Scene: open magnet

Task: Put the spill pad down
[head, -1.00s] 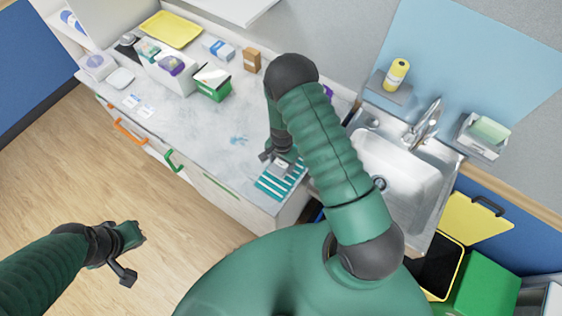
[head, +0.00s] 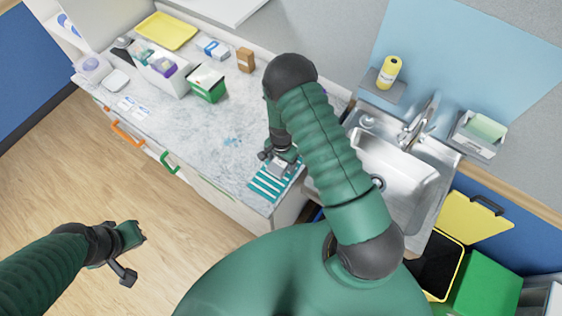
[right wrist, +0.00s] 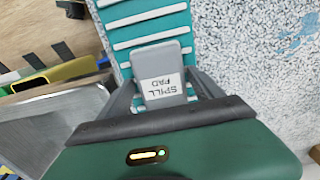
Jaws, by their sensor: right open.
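A blue-grey smear (head: 232,142) marks the counter left of the pad. A green box (head: 208,88), a brown box (head: 245,60) and a yellow tray (head: 167,31) stand farther back. The sink (head: 395,170) is to the right, with an open yellow-rimmed bin (head: 438,265) below it.

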